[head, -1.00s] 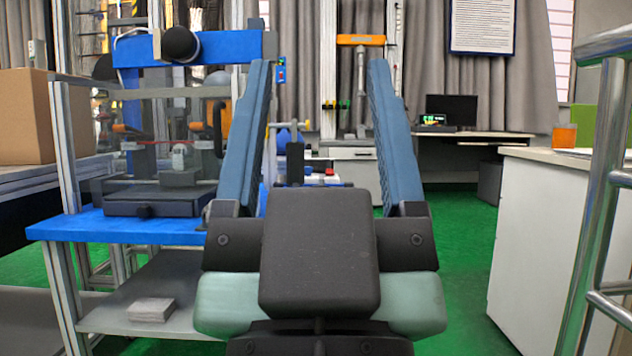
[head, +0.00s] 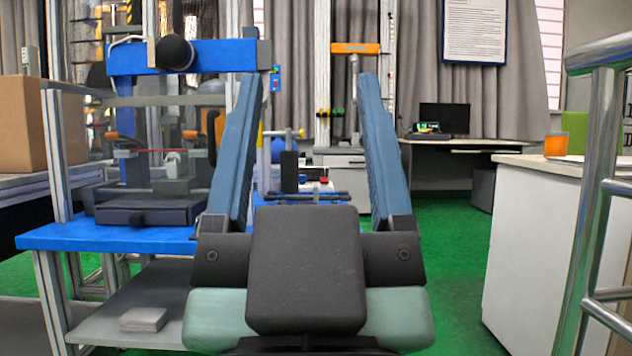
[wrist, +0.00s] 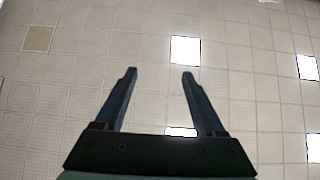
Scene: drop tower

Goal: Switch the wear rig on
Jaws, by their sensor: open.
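My gripper (head: 308,76) is open and empty, its two blue fingers raised in front of the camera. In the wrist view the fingers (wrist: 159,73) stand apart with only the ceiling beyond them. A blue-framed bench machine (head: 205,57) stands at left on a blue-topped table. A small blue control box (head: 275,78) with coloured spots is by its right end. Between the fingers, farther back, a low device shows a red button (head: 323,180). I cannot tell which of these is the wear rig. My gripper is apart from all of them and hides part of that area.
A cardboard box (head: 22,125) sits at far left. A white counter (head: 530,240) and a metal railing (head: 592,200) are close on the right. A desk with a monitor (head: 444,118) is at the back. Green floor (head: 450,250) is clear between my gripper and the counter.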

